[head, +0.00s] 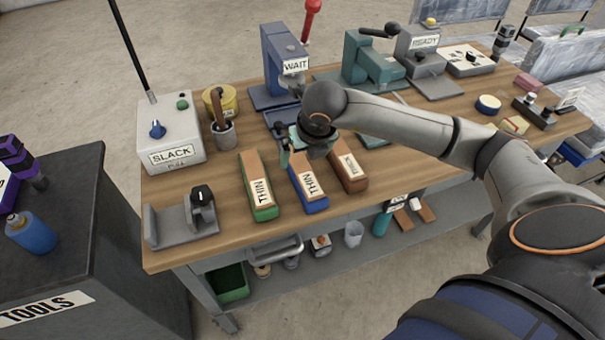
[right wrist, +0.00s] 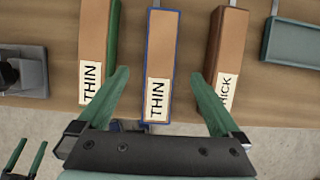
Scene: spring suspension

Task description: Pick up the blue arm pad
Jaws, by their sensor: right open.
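The blue arm pad (head: 311,186) is a long block with a brown top, blue sides and a THIN label. It lies on the workbench between two similar pads. My right gripper (head: 303,150) is over its far part in the head view, hiding its far end. In the right wrist view my right gripper (right wrist: 158,78) is open and empty. Its green fingers show on either side of the blue arm pad (right wrist: 160,60); contact cannot be told. My left gripper (right wrist: 29,145) shows only at the lower left corner of the right wrist view, its fingers apart.
A green THIN pad (head: 259,184) lies just left, and a brown THICK pad (head: 346,170) just right, with narrow gaps. A grey clamp-like fixture (head: 182,224) and the SLACK box (head: 169,136) stand at the left. Blue (head: 285,62) and teal (head: 372,62) stands are behind.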

